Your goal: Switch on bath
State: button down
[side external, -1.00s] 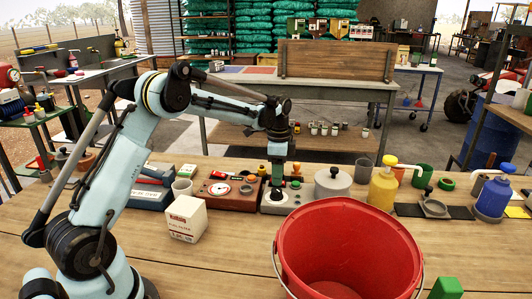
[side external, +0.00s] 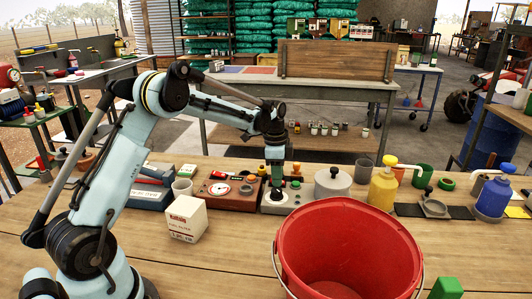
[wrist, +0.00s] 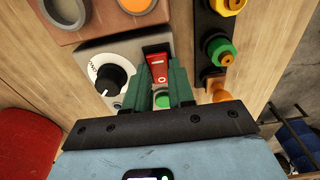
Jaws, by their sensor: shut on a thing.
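The bath's grey control box (side external: 272,205) stands on the wooden bench, beside a round pot with a grey lid (side external: 333,182). In the wrist view the grey panel (wrist: 92,58) carries a black dial (wrist: 111,79) on a white disc, a red switch (wrist: 158,68) and a green round lamp or button (wrist: 162,101). My gripper (wrist: 162,82) has its green fingers either side of the red switch, shut on it. In the side view my gripper (side external: 277,186) points down over the box. The fingers hide part of the switch, so its position cannot be told.
A large red bucket (side external: 345,225) stands close in front. A brown gauge box (side external: 228,190) and a white carton (side external: 187,217) are to the left. Yellow (side external: 383,190) and blue (side external: 492,198) pump bottles stand right.

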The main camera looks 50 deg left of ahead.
jog(key=shift+t+h, duration=0.4)
jog(key=c, duration=1)
grip_release()
jog(key=shift+o, duration=0.2)
jog(key=shift+a+r, duration=0.1)
notch_tip(320, 180, up, 12)
jog(key=s+a, duration=0.1)
jog(key=shift+s, duration=0.15)
